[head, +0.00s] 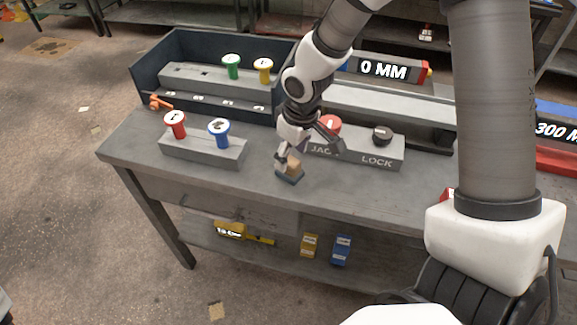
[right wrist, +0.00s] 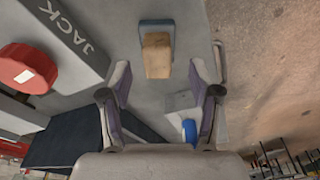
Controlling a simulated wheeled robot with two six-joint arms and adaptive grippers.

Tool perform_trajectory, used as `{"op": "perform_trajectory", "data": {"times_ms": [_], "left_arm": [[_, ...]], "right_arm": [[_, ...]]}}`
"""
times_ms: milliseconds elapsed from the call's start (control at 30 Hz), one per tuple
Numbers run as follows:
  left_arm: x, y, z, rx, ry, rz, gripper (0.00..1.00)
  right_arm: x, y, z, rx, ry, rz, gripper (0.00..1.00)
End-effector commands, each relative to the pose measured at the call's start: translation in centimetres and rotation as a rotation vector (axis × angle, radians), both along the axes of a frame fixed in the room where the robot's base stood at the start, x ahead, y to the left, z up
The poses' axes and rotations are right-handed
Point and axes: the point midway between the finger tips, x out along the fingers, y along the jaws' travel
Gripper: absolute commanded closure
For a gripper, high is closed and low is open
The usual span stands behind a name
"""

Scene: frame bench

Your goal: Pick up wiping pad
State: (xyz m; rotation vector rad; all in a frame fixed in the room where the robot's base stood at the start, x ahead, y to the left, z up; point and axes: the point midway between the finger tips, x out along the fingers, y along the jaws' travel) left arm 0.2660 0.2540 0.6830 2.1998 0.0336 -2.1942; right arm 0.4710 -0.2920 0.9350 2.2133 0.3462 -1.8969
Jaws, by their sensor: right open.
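The wiping pad (head: 289,174) is a small block with a tan top and a blue-grey base, lying on the grey bench top in front of the JACK end of the button box. In the right wrist view the pad (right wrist: 157,54) lies just beyond the fingertips, roughly centred between them. My right gripper (head: 306,152) is open and empty, close above the pad; the wrist view shows both its fingers (right wrist: 160,78) spread apart. I cannot tell whether a finger touches the pad. My left gripper is not in view.
The box with a red JACK button (head: 330,124) and black LOCK knob (head: 382,134) stands right behind the gripper. A grey block (head: 202,151) with red and blue knobs stands to the left. A dark tray (head: 150,75) is at the back. The bench front (head: 240,185) is clear.

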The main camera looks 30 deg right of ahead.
Motion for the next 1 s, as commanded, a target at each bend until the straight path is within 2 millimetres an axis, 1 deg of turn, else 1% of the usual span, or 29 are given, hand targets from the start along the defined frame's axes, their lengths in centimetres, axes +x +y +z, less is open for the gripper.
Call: {"op": "perform_trajectory", "data": {"times_ms": [33,133,233,367,400,467,500,567,867,967,1000], "left_arm": [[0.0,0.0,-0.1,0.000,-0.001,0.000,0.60],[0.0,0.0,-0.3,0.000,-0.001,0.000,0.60],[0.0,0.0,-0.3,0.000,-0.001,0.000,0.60],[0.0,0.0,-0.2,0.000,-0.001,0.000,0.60],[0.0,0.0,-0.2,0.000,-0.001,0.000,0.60],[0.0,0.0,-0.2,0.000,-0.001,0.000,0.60],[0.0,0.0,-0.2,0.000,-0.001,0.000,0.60],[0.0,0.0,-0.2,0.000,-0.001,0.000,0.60],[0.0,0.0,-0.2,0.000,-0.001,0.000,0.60],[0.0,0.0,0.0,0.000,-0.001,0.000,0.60],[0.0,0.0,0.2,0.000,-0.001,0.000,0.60]], "right_arm": [[0.1,0.0,-1.2,0.000,0.005,0.001,0.38],[0.3,0.1,-2.7,0.001,0.004,0.001,0.38],[0.4,0.1,-3.1,0.002,0.001,0.000,0.38],[0.4,0.1,-3.0,0.002,0.001,0.000,0.38],[0.4,0.1,-3.0,0.002,0.001,0.000,0.45],[0.4,0.1,-3.0,0.002,0.001,0.000,0.66],[0.4,0.1,-3.0,0.002,0.001,0.000,0.80],[0.4,0.1,-3.0,0.002,0.001,0.000,1.00],[0.4,0.1,-3.0,0.002,0.002,0.000,1.00],[0.4,0.1,-2.1,0.001,-0.001,0.001,1.00],[0.5,0.1,-1.5,0.000,-0.001,-0.001,1.00]]}}
